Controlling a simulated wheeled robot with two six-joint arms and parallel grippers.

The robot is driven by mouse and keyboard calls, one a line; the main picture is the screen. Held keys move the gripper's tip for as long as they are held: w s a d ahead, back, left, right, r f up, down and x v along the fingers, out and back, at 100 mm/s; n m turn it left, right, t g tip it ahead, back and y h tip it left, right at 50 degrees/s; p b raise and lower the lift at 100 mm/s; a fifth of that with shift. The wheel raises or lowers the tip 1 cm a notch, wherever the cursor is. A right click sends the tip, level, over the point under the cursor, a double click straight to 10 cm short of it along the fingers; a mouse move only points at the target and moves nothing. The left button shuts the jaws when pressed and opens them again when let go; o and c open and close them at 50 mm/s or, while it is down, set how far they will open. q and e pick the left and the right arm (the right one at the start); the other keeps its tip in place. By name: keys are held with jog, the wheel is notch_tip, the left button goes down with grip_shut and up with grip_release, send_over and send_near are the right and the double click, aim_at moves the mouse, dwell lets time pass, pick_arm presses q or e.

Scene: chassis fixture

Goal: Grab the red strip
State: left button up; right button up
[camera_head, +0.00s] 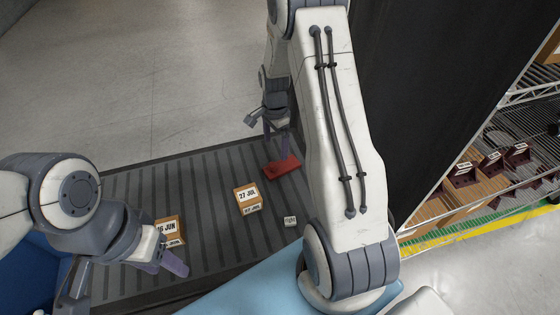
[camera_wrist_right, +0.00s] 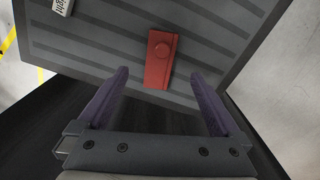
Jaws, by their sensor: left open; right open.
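The red strip (camera_head: 284,165) lies flat on the grey ribbed surface (camera_head: 215,215), near its far right part in the head view. In the right wrist view the red strip (camera_wrist_right: 160,58) lies ahead of the fingertips, centred between them, with a round raised spot on it. My right gripper (camera_head: 274,135) is open above and just beyond the strip; its purple fingers (camera_wrist_right: 158,78) are apart with nothing between them. My left gripper (camera_head: 165,268) is at the lower left, empty and away from the strip; its fingers partly overlap in view.
A box labelled 27 JUL (camera_head: 247,199) stands mid-surface, and a box labelled 16 JUN (camera_head: 170,231) is near my left gripper. A small white labelled block (camera_head: 290,221) lies near the front edge. A wire shelf (camera_head: 500,165) with brown parts stands at right.

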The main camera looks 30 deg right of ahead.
jog(key=p, duration=0.2)
send_over(279, 167)
jog(key=shift+m, duration=0.4)
jog(key=f, duration=0.5)
jog(key=shift+s+f, duration=0.25)
jog(key=shift+s, duration=0.05)
jog(key=shift+f+p, duration=0.45)
jog(key=shift+f, duration=0.35)
jog(key=f, duration=0.1)
jog(key=f+p, duration=0.1)
jog(key=f, duration=0.1)
jog(key=shift+w+a+f+p, duration=0.1)
jog(key=shift+w+p, duration=0.1)
jog(key=shift+p, duration=0.1)
jog(key=shift+f, duration=0.4)
jog(key=c, duration=1.4)
